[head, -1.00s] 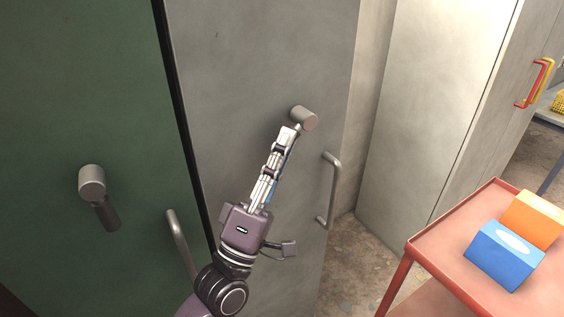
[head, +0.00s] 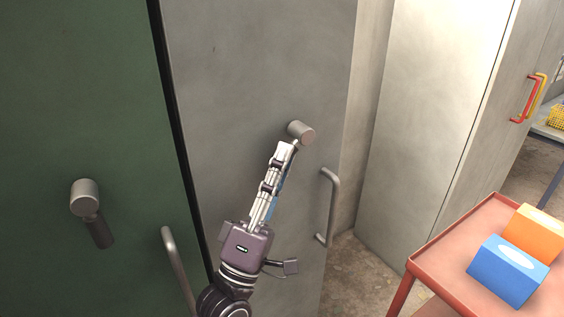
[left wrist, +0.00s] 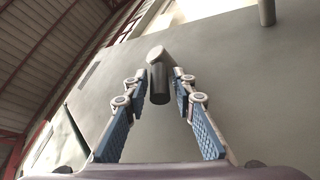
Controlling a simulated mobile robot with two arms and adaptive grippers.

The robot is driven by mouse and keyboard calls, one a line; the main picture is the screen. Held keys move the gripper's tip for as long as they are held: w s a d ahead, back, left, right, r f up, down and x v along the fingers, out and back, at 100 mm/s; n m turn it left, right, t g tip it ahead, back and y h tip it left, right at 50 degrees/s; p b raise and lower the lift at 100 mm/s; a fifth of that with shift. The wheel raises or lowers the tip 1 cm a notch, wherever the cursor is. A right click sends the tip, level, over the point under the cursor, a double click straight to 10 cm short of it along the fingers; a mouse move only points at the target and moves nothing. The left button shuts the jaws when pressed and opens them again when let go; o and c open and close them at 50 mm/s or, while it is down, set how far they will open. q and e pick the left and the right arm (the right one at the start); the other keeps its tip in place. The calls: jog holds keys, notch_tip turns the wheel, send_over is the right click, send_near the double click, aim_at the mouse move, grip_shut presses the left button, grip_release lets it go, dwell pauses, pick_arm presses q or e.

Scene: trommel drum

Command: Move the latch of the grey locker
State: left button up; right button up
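The grey locker (head: 255,65) stands in the middle of the head view. Its latch (head: 301,132) has a round grey knob with a lever that is mostly hidden behind my left gripper (head: 284,150). In the left wrist view the latch's dark lever (left wrist: 159,84) lies between the two fingers of my left gripper (left wrist: 160,78), near their tips. The fingers are apart, with a narrow gap visible on each side of the lever. My right gripper is in neither view.
A vertical handle (head: 331,207) sits on the grey door, right of the latch. A green locker (head: 75,90) with its own latch (head: 85,197) stands at the left. A red cart (head: 437,262) carries blue (head: 507,272) and orange (head: 535,235) boxes at the right.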

pick_arm(q)
jog(key=v, duration=1.2)
jog(key=shift+c, duration=0.5)
